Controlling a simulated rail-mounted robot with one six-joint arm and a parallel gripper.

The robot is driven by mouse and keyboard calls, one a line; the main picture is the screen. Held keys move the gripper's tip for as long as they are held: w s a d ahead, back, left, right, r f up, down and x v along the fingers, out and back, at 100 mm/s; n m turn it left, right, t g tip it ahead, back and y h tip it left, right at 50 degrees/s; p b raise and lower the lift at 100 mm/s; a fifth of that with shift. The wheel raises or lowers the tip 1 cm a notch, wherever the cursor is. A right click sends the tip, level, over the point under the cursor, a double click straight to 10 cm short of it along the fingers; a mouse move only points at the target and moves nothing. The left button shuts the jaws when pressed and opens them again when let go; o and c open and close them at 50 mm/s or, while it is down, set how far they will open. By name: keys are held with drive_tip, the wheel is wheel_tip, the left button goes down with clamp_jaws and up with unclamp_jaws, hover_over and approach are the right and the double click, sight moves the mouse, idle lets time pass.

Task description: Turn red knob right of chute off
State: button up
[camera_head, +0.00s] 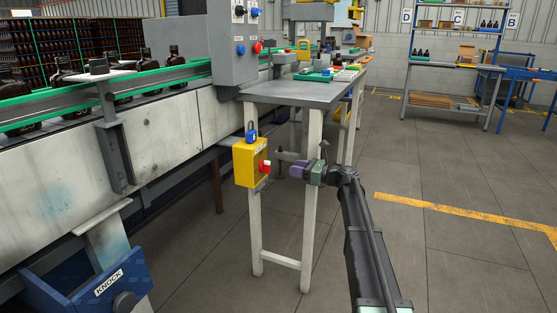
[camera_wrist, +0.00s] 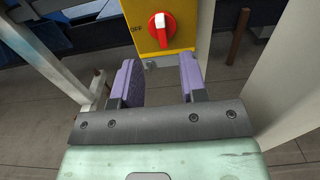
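The red knob (camera_head: 264,167) sits on the right-hand face of a yellow box (camera_head: 246,164) on the workbench's front leg. In the wrist view, the red knob (camera_wrist: 162,28) is round with a white, nearly upright handle, on the yellow panel (camera_wrist: 182,42). The word OFF shows to its left. My gripper (camera_head: 299,170) is to the right of the knob, apart from it. In the wrist view, my gripper (camera_wrist: 158,64) has its purple fingers spread with nothing between them; the knob lies beyond them. A blue chute (camera_head: 66,291) marked KNOCK is at lower left.
A blue padlock (camera_head: 252,136) is above the yellow box. The grey workbench top (camera_head: 300,94) overhangs this area, and its pale legs (camera_head: 310,190) stand close to my gripper. The conveyor (camera_head: 110,140) runs along the left. Open floor (camera_head: 450,260) lies at right.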

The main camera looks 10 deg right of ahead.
sight(266, 167)
drive_tip(key=shift+a+f, duration=0.1)
drive_tip(key=shift+a, duration=0.05)
drive_tip(key=x, duration=1)
drive_tip(key=shift+w+a, duration=0.2)
drive_tip(key=shift+w, duration=0.05)
clamp_jaws()
